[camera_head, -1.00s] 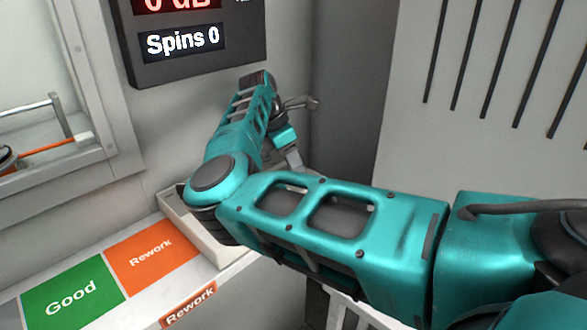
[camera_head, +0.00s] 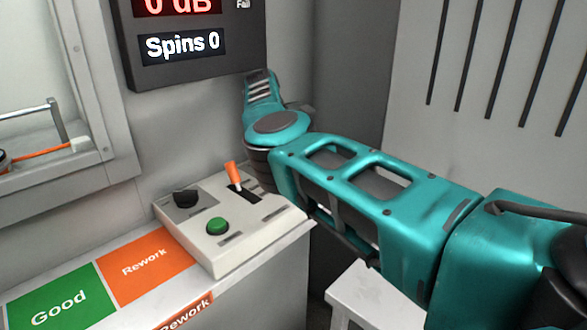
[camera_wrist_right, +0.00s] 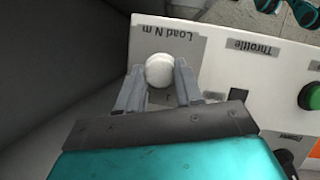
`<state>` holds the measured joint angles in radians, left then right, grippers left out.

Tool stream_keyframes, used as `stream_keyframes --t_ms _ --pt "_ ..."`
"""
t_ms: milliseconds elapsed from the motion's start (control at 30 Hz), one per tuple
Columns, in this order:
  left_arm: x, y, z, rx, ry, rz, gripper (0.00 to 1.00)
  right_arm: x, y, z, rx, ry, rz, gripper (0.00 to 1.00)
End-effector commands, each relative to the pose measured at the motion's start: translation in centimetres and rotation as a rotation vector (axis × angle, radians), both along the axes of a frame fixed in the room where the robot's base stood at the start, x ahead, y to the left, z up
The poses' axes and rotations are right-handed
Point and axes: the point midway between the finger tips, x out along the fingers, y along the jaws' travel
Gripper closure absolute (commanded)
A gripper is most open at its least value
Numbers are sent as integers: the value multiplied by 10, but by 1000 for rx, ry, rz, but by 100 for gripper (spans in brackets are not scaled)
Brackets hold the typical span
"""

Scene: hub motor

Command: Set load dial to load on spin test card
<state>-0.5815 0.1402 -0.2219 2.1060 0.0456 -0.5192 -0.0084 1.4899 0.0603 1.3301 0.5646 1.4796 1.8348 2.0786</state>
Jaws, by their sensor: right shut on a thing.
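The load dial (camera_wrist_right: 159,69) is a round white knob beside the label "Load N m" in the right wrist view. My right gripper (camera_wrist_right: 160,75) has one finger on each side of it and is shut on it. The dial sits on a light control box (camera_head: 268,238), which also shows in the wrist view (camera_wrist_right: 225,72). In the head view my right arm hides the gripper and the dial, behind the box's right end. The dial's pointer and scale cannot be read. No spin test card is identifiable. My left gripper is not in view.
The box carries an orange lever (camera_head: 233,173), a green button (camera_head: 217,225) and a black knob (camera_head: 185,197). A display (camera_head: 180,45) reading "Spins 0" hangs above. Green "Good" (camera_head: 62,306) and orange "Rework" (camera_head: 148,265) areas lie left. A white stool (camera_head: 370,296) stands at right.

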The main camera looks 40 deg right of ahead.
Motion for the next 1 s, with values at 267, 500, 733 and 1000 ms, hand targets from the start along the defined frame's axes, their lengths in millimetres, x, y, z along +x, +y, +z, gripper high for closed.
stream_keyframes --t_ms 267,500,733,1000 --pt "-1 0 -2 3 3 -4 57 0 -1 -1 0 -1 -63 95" --pt "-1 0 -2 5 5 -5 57 0 -1 -1 1 0 -72 95" --pt "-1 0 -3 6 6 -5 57 0 -1 -1 0 0 -70 61" --pt "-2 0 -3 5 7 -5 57 0 -1 -1 1 0 -69 40"
